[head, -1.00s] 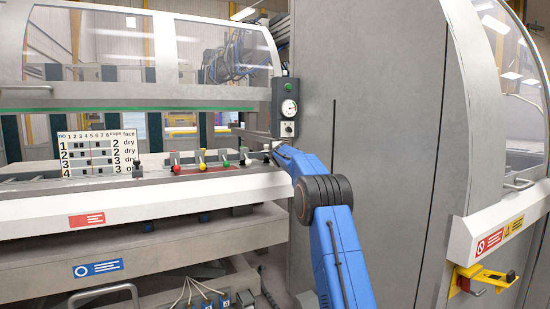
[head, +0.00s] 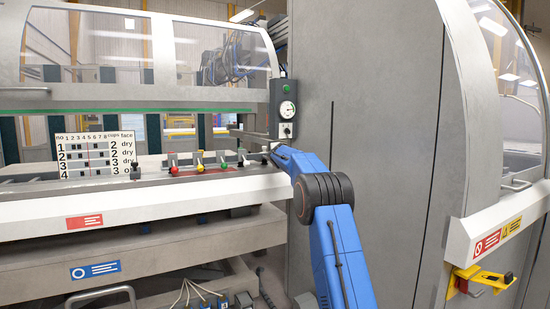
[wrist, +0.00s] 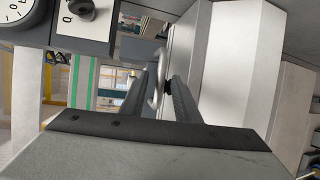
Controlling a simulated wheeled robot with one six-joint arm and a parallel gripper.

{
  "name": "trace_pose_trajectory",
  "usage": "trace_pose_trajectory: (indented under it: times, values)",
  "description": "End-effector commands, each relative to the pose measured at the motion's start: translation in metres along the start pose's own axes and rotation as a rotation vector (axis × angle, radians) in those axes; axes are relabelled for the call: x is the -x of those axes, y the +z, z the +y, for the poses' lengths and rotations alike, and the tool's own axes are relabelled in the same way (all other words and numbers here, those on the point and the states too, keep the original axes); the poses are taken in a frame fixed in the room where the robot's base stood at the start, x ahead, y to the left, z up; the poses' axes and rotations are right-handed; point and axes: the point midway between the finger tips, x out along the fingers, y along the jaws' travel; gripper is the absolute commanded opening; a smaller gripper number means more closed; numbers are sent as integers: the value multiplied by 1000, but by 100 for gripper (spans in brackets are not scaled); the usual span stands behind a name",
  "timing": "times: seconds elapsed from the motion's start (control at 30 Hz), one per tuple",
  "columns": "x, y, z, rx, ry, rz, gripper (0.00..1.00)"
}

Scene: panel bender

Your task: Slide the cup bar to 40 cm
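In the wrist view my gripper (wrist: 158,85) shows two dark fingers, apart from each other. A pale, curved, hook-like handle (wrist: 161,68) shows between them; it lies close to the left finger, and I cannot tell whether they touch. In the head view my blue arm (head: 325,190) reaches to the right end of the machine's front ledge, and my fingers are too small to make out there. I cannot single out the cup bar or a centimetre scale with certainty.
A row with red (head: 174,170), yellow (head: 200,167) and green (head: 223,166) knobs stands on the ledge (head: 150,198). A number chart (head: 97,155) stands left. A gauge box (head: 284,108) hangs above my arm's end. A grey cabinet wall (head: 385,150) is on the right.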

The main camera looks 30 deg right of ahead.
Motion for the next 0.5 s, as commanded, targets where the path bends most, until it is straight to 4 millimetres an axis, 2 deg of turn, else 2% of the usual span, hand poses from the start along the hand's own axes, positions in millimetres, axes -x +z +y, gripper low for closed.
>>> trace_pose_trajectory:
  times: [0.5]
  values:
    - [72, 0, 1, 2, 1, 1, 29]
